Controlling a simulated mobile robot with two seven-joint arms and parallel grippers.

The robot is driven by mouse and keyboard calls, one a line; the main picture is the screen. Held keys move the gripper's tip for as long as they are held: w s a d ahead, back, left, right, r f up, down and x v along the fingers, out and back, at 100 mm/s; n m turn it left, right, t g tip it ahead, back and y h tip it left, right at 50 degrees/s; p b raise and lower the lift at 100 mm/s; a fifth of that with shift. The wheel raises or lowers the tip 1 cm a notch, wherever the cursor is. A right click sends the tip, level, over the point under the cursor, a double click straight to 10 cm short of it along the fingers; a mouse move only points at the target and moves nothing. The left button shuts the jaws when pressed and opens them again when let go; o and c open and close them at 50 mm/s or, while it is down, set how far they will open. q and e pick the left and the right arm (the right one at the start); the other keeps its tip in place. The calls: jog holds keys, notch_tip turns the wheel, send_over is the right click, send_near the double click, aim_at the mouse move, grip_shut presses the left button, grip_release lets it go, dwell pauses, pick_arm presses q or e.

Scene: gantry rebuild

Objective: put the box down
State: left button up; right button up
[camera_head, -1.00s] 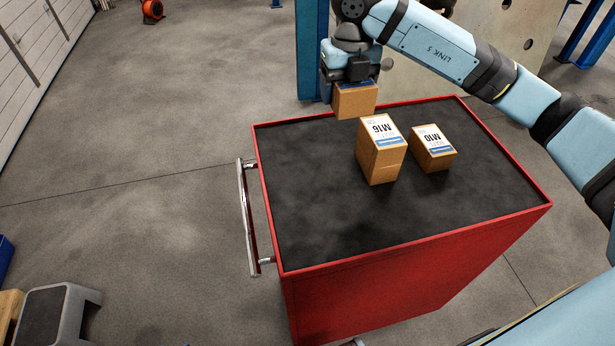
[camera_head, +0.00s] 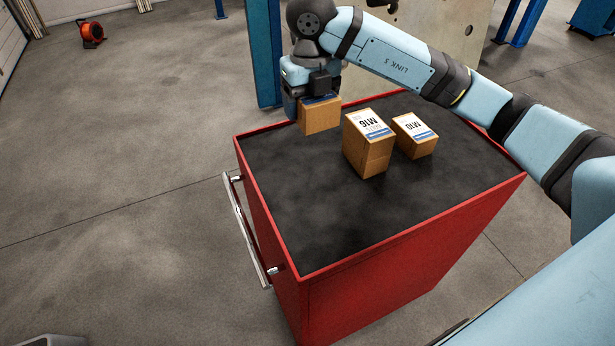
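A small cardboard box (camera_head: 320,117) is at the far left part of the red cart's black top (camera_head: 300,220). My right gripper (camera_head: 316,97) is on the box from above, and the box hides its fingertips. I cannot tell whether the box's underside touches the top. A taller box marked M16 (camera_head: 368,148) stands upright to its right, apart from it. A box marked M10 (camera_head: 414,136) stands just right of the M16 box. My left gripper is not in view.
The cart has a raised red rim (camera_head: 400,236) and a metal handle (camera_head: 247,232) on its left side. The front and left of the top are clear. A blue post (camera_head: 262,55) stands behind the cart.

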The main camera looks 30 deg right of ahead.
aim_at(310, 180)
notch_tip(310, 180, down, 19)
jog(key=shift+f+p, duration=0.2)
jog(key=shift+p, duration=0.7)
jog(key=o, duration=0.8)
jog(key=shift+f, duration=0.2)
jog(key=o, duration=0.4)
jog(key=shift+r, duration=0.1)
jog(key=shift+r, duration=0.25)
notch_tip(310, 180, up, 12)
jog(key=shift+f+b, duration=0.1)
jog(key=shift+b, duration=0.75)
